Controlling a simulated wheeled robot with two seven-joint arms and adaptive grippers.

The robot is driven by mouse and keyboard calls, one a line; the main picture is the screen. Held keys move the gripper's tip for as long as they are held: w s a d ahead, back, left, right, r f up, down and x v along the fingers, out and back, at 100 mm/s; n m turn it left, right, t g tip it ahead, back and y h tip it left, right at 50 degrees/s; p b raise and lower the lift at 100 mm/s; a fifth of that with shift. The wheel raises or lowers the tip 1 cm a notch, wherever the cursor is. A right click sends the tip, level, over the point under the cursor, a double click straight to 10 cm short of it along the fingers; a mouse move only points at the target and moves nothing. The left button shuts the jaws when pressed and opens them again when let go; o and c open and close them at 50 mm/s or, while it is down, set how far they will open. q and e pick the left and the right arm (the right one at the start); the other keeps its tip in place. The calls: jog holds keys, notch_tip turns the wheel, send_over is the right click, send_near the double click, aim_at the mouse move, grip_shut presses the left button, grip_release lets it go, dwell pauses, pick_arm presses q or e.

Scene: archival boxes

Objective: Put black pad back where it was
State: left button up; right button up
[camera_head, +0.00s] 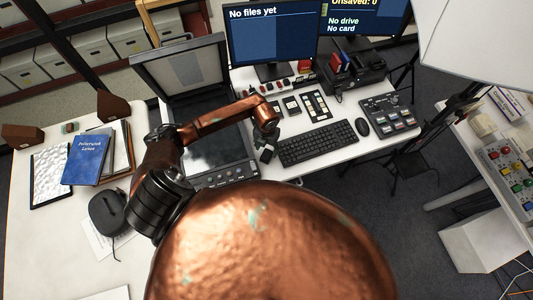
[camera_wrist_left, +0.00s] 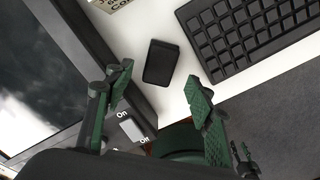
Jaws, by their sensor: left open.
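The black pad (camera_wrist_left: 160,62) is a small dark rounded rectangle lying flat on the white desk in the left wrist view, between the scanner-like device and the keyboard. In the head view it shows as a small dark shape (camera_head: 267,154) just below my left gripper (camera_head: 266,132). In the left wrist view my left gripper (camera_wrist_left: 158,97) is open, its green fingers apart on either side of the line to the pad. The fingers are empty and do not touch the pad. My right gripper is in neither view.
A keyboard (camera_head: 318,143) and mouse (camera_head: 362,127) lie right of the pad. The large flat device (camera_head: 213,148) with a raised lid (camera_head: 183,67) stands left. Small cards and a dark tray (camera_head: 316,106) lie behind. The desk's front edge is close.

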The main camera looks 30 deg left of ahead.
aim_at(266, 154)
pick_arm(q)
notch_tip(266, 154, up, 6)
jog(key=shift+r, duration=0.15)
dwell(0.4)
